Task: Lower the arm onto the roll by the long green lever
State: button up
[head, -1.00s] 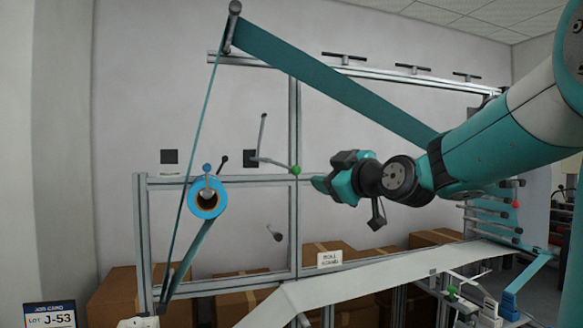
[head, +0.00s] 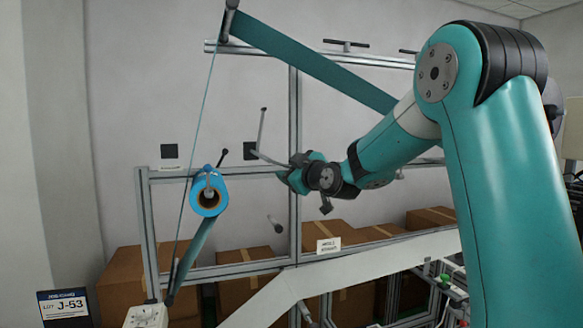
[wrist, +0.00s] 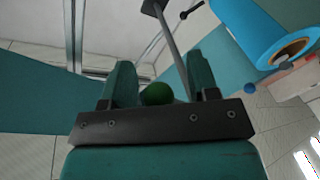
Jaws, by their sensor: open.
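The long lever is a grey rod (head: 272,160) running from a black wall plate down right to a green knob, which my gripper hides in the head view. The arm (head: 262,130) rises from the same plate, its tip up and apart from the roll. The roll (head: 199,203) is blue with a brown core, on a spindle left of the lever; it also shows in the wrist view (wrist: 262,30). My gripper (head: 288,168) is open at the lever's end. In the wrist view the green knob (wrist: 157,94) lies between the open fingers (wrist: 160,78), the rod beside the right finger.
A short black-tipped lever (head: 223,154) sits just right of the roll. Grey frame rails (head: 294,110) stand close to my gripper. A teal web (head: 310,68) slopes overhead.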

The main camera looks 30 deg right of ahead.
grip_shut()
